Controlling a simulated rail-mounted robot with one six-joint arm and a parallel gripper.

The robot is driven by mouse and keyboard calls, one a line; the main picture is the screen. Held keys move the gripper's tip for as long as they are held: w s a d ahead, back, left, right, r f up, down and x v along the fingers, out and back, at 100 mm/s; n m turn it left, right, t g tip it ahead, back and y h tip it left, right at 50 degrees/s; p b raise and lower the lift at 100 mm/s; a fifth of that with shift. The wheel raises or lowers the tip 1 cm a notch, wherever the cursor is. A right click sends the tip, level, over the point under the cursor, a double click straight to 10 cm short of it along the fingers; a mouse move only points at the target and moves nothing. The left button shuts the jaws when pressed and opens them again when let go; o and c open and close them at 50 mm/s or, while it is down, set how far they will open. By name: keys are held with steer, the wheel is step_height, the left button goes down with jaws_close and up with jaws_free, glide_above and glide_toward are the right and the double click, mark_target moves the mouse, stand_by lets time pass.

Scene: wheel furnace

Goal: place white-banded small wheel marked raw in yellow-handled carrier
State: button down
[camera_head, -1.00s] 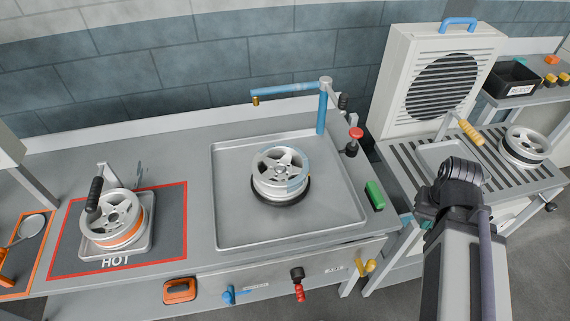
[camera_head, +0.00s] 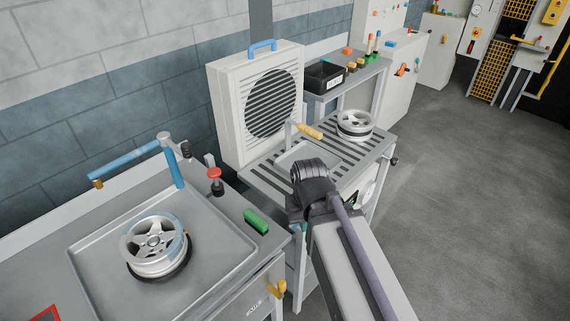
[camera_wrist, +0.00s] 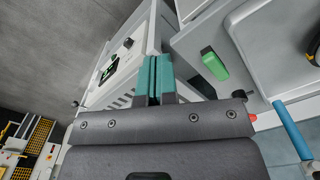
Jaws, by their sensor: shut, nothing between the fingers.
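The yellow-handled carrier (camera_head: 290,161) is a shallow metal tray on the slatted table in the head view. Its yellow grip (camera_head: 311,131) points right, and my arm hides part of the tray's near side. No wheel shows in its visible part. A silver spoked wheel (camera_head: 355,122) stands right of the carrier on the same table. Another silver wheel (camera_head: 150,243) with a bluish patch sits in the sink. I cannot make out a white band or a raw mark on either. My gripper (camera_wrist: 156,64), with teal fingers, is shut and empty in the wrist view, apart from any wheel.
A louvred fan unit (camera_head: 232,110) stands behind the slatted table (camera_head: 262,182). A blue tap (camera_head: 130,160), red knob (camera_head: 214,173) and green block (camera_head: 256,220) are by the sink (camera_head: 95,285). A black bin (camera_head: 322,78) is on the back shelf. The floor at right is clear.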

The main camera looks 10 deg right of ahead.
steer(key=c, duration=1.8)
jaws_free()
steer(key=shift+c, duration=0.2)
steer(key=shift+o, duration=0.7)
steer(key=shift+a, duration=0.2)
steer(key=o, duration=0.5)
steer(key=w+a+r+n+p, duration=0.1)
steer(key=w+a+n, duration=0.2)
steer(key=a, duration=1)
steer(key=shift+w+a, duration=0.4)
steer(key=shift+w, duration=0.85)
glide_above(177, 225)
steer(key=shift+w+a+r+p, duration=0.1)
steer(key=shift+a+r+p, duration=0.1)
steer(key=shift+r+p, duration=0.1)
steer(key=shift+d, duration=0.25)
steer(key=shift+s+f+b, duration=0.2)
steer(key=shift+f+b, duration=0.1)
step_height(177, 225, down, 9)
steer(key=b, duration=0.8)
steer(key=shift+r+b, duration=0.2)
steer(key=shift+b, duration=0.1)
